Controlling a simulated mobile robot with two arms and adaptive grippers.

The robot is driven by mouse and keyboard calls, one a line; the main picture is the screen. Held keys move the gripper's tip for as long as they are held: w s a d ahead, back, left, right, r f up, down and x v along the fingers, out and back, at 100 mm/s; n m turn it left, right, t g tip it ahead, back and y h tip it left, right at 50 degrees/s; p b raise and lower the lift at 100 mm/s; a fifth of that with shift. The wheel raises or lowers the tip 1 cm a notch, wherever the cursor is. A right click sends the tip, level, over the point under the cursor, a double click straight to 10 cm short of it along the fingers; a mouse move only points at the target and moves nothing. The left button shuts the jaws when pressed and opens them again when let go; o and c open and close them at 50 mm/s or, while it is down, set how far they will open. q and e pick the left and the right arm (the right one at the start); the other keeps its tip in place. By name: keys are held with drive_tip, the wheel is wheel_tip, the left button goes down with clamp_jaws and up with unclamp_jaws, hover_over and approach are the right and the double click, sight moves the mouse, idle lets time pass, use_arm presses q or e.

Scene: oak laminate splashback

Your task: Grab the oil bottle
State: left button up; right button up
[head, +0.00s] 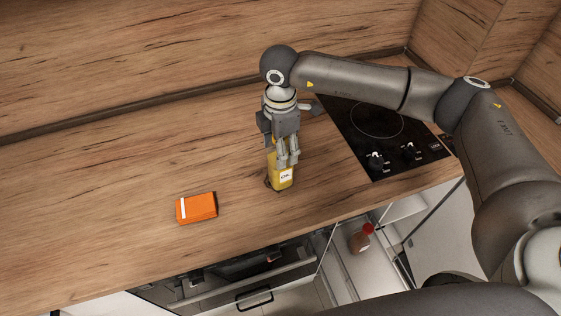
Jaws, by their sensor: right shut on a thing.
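The oil bottle (281,179) is yellow with a white label reading "OIL". It stands upright on the wooden counter, left of the cooktop. My right gripper (287,160) reaches down over it from above and is shut on its upper part. The gripper's fingers hide the top of the bottle. I cannot tell whether the bottle's base touches the counter. My left gripper is not in view.
An orange box (197,208) with a white stripe lies on the counter to the left. A black cooktop (376,122) with knobs is on the right. Below, an open drawer (362,268) holds a red-capped bottle (361,240).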

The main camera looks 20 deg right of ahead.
clamp_jaws()
drive_tip(key=shift+w+r, duration=0.1)
